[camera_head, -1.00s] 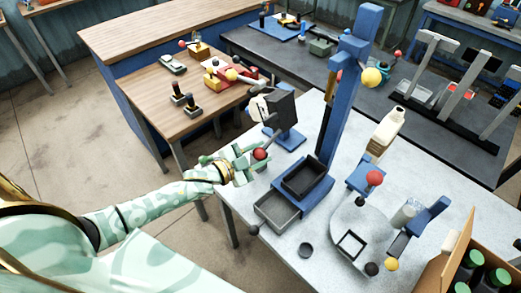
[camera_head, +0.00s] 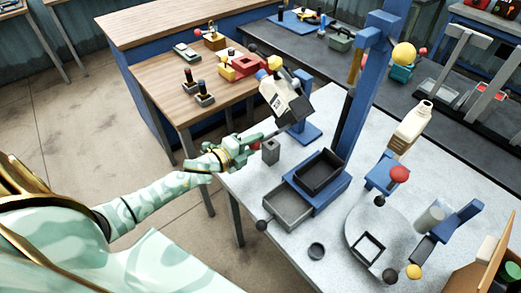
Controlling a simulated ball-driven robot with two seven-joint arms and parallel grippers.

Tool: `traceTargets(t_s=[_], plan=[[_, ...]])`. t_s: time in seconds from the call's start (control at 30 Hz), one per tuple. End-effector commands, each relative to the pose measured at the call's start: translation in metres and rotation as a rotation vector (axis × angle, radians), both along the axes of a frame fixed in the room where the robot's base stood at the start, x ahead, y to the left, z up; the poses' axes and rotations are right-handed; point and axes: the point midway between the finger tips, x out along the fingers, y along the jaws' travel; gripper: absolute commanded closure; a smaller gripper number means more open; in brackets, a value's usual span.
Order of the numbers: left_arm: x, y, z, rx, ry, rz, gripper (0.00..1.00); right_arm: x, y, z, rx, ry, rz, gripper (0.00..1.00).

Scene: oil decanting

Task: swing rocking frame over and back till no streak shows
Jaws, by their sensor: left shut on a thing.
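The rocking frame stands on the table as a blue post and foot (camera_head: 303,132). It carries a grey-white container (camera_head: 285,99) with a dark end and a label, tilted over. A dark lever runs from the frame down to a red knob (camera_head: 257,146). My left gripper (camera_head: 250,149) is shut on this knob, which its fingers partly cover. I cannot make out any streak on the container at this size. My right gripper is not in view.
A small grey block (camera_head: 270,151) stands close beside my left gripper. A blue stand with a dark tray (camera_head: 318,171) and an open grey drawer (camera_head: 288,207) is right of it. A cream bottle (camera_head: 409,128) and round plate (camera_head: 378,235) are further right.

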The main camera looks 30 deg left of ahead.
Motion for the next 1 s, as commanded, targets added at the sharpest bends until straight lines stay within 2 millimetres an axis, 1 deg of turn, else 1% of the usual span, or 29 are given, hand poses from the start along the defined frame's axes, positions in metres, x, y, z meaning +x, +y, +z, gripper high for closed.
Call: traceTargets(t_s=[0.03, 0.37, 0.7, 1.0], plan=[[0.0, 0.005, -0.009, 0.046, -0.008, 0.002, 1.0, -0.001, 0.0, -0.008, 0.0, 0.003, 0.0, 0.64], [0.012, 0.039, -0.011, 0.342, -0.111, 0.0, 1.0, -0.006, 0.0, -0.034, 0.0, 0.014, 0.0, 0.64], [0.023, 0.07, -0.002, 0.631, -0.211, 0.0, 1.0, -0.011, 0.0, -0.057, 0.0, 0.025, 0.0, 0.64], [0.029, 0.088, 0.01, 0.811, -0.275, 0.001, 1.0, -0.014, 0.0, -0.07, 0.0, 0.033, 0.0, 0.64]])
